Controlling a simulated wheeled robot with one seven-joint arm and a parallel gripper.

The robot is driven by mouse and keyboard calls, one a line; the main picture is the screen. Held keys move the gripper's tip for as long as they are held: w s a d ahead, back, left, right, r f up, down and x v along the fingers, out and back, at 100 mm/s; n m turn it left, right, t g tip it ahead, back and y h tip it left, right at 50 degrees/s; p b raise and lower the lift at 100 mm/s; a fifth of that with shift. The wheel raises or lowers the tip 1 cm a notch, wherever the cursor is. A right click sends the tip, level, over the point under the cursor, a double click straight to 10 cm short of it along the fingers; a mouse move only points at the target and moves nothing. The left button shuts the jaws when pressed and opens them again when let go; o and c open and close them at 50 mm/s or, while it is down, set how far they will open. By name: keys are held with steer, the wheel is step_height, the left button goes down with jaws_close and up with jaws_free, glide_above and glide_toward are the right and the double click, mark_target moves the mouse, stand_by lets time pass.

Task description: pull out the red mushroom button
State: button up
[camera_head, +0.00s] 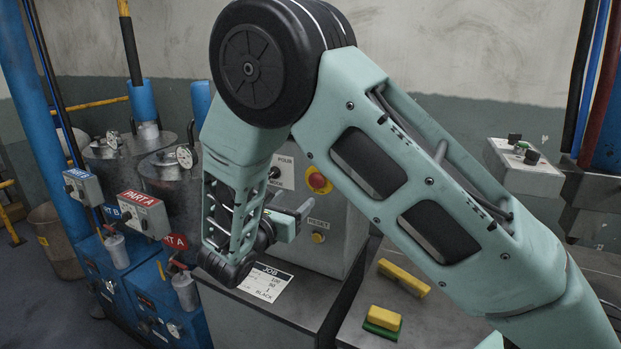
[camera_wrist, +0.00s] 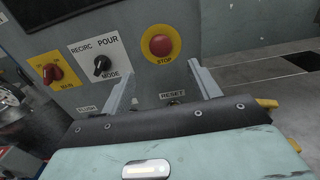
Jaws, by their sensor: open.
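The red mushroom button (camera_head: 317,181) sits on a yellow plate on the front of a grey control panel. In the wrist view the red button (camera_wrist: 160,45), marked STOP, shows whole, in line with the gap between my two fingers and beyond their tips. My gripper (camera_head: 303,212) is open and empty. In the head view it is in front of the panel, just below and left of the button, and my arm covers part of the panel. In the wrist view my gripper (camera_wrist: 163,68) has its fingers apart, and neither is seen touching the button.
A black RECIRC/POUR mode knob (camera_wrist: 101,66) and a red switch on a yellow plate (camera_wrist: 52,73) lie left of the button. A RESET button (camera_head: 318,237) is below it. A job card (camera_head: 265,282) and yellow blocks (camera_head: 404,278) lie on the metal surfaces below.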

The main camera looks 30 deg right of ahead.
mark_target(315, 182)
steer(key=p+x, duration=0.3)
steer(key=x, duration=0.7)
steer(key=shift+p, duration=0.3)
